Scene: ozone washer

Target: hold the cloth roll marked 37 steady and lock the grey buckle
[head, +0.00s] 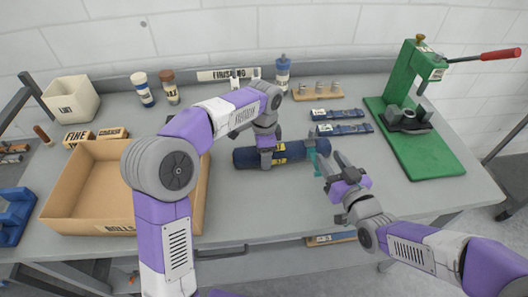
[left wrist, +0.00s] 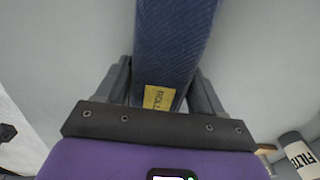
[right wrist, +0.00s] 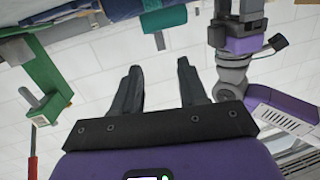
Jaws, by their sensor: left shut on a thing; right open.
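A dark blue cloth roll (head: 244,157) lies across the middle of the bench, with a yellow label (left wrist: 158,97) partly readable as "ROLL"; I cannot read a 37. My left gripper (head: 266,162) is shut around the roll near its middle; the roll runs between its fingers in the left wrist view (left wrist: 172,40). A teal strap (head: 312,158) hangs near the roll's right end and also shows in the right wrist view (right wrist: 166,17). I cannot make out the grey buckle or its state. My right gripper (head: 328,165) is open and empty, just right of the strap.
An open cardboard box (head: 72,209) stands on the left. Two flat blue rolls (head: 345,129) lie behind my right gripper. A green press (head: 420,150) with a red handle stands at the right. Bottles and a wooden rack (head: 318,93) line the back.

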